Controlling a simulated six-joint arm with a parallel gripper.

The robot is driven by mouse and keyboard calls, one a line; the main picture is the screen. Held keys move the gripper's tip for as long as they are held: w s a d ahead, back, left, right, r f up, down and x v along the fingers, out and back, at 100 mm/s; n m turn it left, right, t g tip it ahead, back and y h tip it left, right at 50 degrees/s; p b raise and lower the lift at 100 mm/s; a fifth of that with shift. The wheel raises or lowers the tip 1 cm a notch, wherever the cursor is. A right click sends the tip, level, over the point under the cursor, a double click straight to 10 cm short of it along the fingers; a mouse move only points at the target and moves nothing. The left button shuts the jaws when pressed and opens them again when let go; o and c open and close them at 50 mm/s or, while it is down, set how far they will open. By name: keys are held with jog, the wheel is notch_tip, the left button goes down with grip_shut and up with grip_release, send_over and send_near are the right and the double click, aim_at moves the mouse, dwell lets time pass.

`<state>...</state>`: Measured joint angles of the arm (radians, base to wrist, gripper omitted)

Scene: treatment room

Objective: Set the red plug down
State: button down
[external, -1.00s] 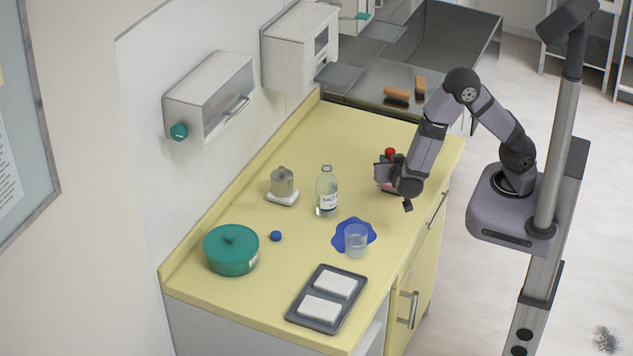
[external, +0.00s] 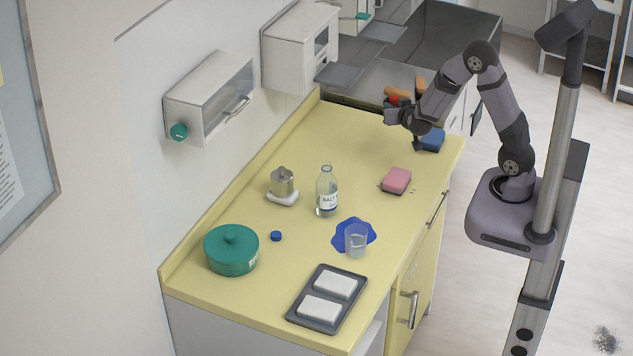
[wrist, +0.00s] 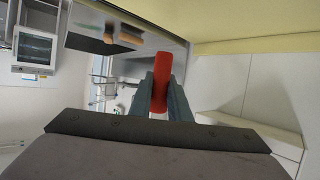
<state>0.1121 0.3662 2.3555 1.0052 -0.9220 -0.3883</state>
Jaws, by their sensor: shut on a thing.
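The red plug (wrist: 161,80) is between the two fingers of my gripper (wrist: 161,95) in the wrist view, and the fingers are shut on it. In the external view the red plug (external: 393,100) shows as a small red spot by my gripper (external: 390,114). My gripper is above the far end of the yellow counter (external: 330,125), close to the sink's near edge. The plug is held off the surface.
A bottle (external: 327,192), a glass (external: 356,240) and a green pot (external: 231,250) stand nearer.

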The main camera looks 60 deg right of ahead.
jog(key=w+a+f+n+t+y, duration=0.2)
jog(key=a+n+y, duration=0.3)
jog(key=a, duration=0.4)
jog(key=w+a+f+n+t+y, duration=0.1)
jog(key=w+a+n+t+y, duration=0.2)
jog(key=a, duration=0.7)
jog(key=w+n+y, duration=0.2)
jog(key=shift+w+f+y, duration=0.15)
jog(key=shift+f+y, duration=0.15)
jog(key=shift+f, duration=0.05)
jog(key=shift+f+p, duration=0.5)
jog(key=shift+f, duration=2.6)
jog(key=shift+f, duration=0.1)
jog(key=shift+f+p, duration=0.35)
jog(key=shift+f, duration=1.45)
